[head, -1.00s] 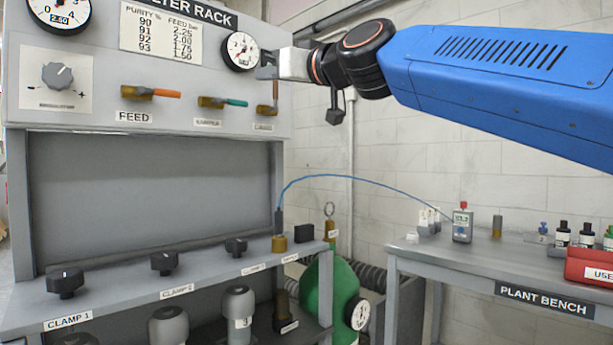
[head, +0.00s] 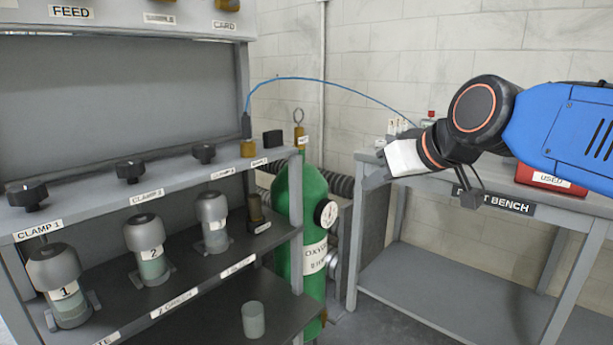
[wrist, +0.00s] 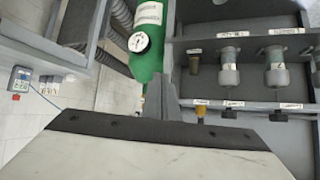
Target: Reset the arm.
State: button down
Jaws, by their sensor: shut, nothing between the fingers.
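My gripper (head: 368,184) is in the right half of the head view, in front of the plant bench's (head: 380,160) left end. It is shut and holds nothing. My blue arm reaches in from the right edge. In the wrist view, the shut fingers (wrist: 158,98) show as a dark wedge in front of the green oxygen cylinder (wrist: 147,55) and the rack edge. The fingers look apart from both.
The rack at left has several clamp knobs (head: 130,171), numbered canisters (head: 148,245) and a beaker (head: 253,320) on its lower shelf. The green cylinder (head: 301,215) stands between rack and bench. A blue hose (head: 330,82) arcs between them. A red box (head: 551,180) sits on the bench.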

jog(key=s+d+f+m+g+h, duration=0.1)
jog(key=s+d+f, duration=0.4)
jog(key=f, duration=0.4)
jog(key=s+d+f+m+g+h, duration=0.2)
jog(key=s+d+f, duration=0.3)
jog(key=s+f, duration=0.2)
jog(key=s+d+f+m+g+h, duration=0.1)
jog(key=s+d+f, duration=0.4)
jog(key=f, duration=0.5)
jog(key=shift+s+d+f+m+g+h, duration=0.35)
jog(key=shift+s+m+h, duration=0.15)
jog(key=shift+s, duration=0.25)
jog(key=shift+a+r, duration=0.1)
jog(key=shift+a, duration=0.05)
